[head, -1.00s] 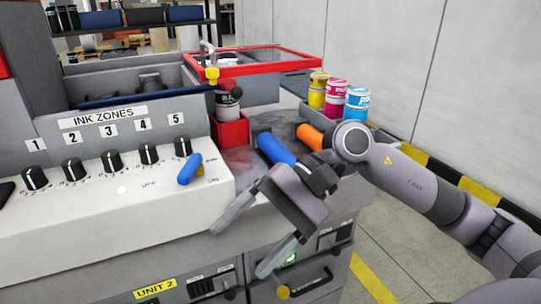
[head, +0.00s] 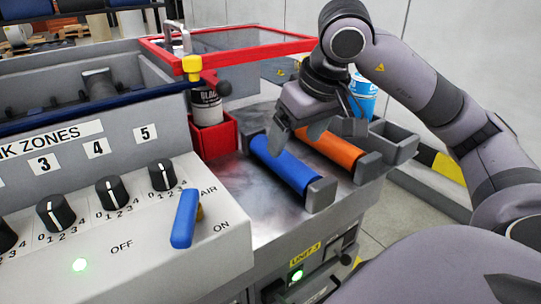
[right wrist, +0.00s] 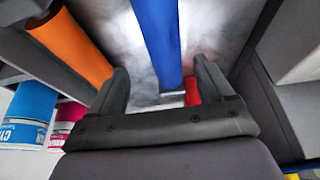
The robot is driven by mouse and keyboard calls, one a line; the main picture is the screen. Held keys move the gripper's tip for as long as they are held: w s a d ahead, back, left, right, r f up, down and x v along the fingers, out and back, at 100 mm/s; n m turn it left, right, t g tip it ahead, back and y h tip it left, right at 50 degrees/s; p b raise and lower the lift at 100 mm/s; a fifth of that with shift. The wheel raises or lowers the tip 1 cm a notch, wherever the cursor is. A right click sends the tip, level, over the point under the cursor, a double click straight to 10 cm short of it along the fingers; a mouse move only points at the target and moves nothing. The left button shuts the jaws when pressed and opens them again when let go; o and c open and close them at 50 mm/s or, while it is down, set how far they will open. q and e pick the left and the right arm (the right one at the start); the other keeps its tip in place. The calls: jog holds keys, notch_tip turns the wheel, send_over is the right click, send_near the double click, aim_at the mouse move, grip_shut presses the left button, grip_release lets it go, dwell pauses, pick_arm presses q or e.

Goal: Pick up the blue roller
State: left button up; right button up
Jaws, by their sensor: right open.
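The blue roller (head: 287,168) lies on the grey metal top between grey end holders, beside the orange roller (head: 330,145). My right gripper (head: 298,136) is open and empty above the far part of the blue roller, pointing down. In the right wrist view, the blue roller (right wrist: 158,40) runs up the picture between the two spread fingers (right wrist: 162,82). The orange roller (right wrist: 72,45) lies to the left there, outside the fingers. I cannot tell exactly how high the fingers are above the roller. My left gripper is not in view.
A red holder (head: 226,137) with a black ink can (head: 206,106) stands left of the rollers. A blue lever (head: 185,218) rises from the knob panel in front. A cyan can (head: 364,94) is partly hidden behind my right arm.

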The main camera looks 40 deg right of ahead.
aim_at(287, 156)
jog(key=shift+x, duration=0.9)
jog(key=x, duration=0.4)
jog(key=shift+a+f, duration=0.35)
jog(key=shift+f, duration=0.1)
jog(key=c, duration=1.4)
jog(key=shift+r, duration=0.15)
grip_shut()
